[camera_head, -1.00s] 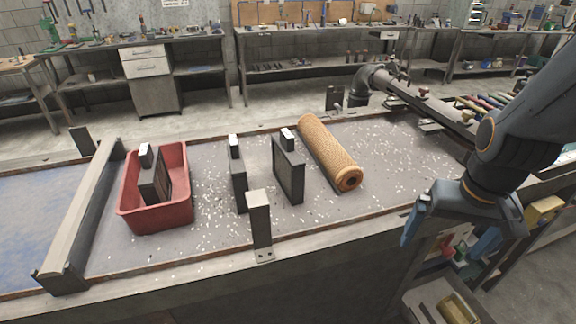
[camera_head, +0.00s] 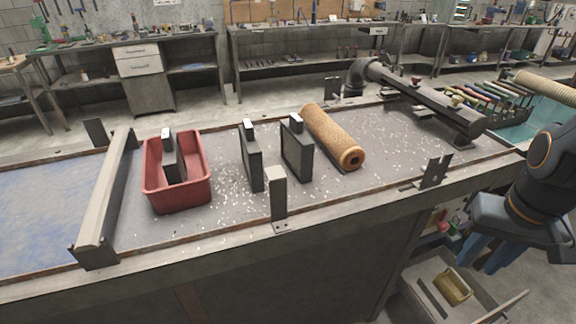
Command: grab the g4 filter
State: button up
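Several dark, upright rectangular blocks with pale tops could be filters; I cannot read a g4 mark on any. One block (camera_head: 174,160) stands inside a red bin (camera_head: 150,198) at the left. Another block (camera_head: 251,160) stands on the bench right of the bin, and a framed panel block (camera_head: 298,152) stands beside it. An orange mesh tube (camera_head: 330,135) lies right of these blocks. My gripper (camera_head: 487,254) is at the right, off the bench's front edge and far from the blocks. Its blue fingers are apart, with nothing seen between them.
A grey bar (camera_head: 105,195) crosses the bench left of the bin. A metal post (camera_head: 277,195) stands at the front edge, and a dark bracket (camera_head: 434,172) farther right. A dark pipe (camera_head: 420,92) lies at the back right. An open drawer (camera_head: 425,300) is below my gripper.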

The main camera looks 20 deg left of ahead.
aim_at(297, 149)
jog(key=k, duration=0.6)
jog(key=u, duration=1)
jog(key=i, duration=0.45)
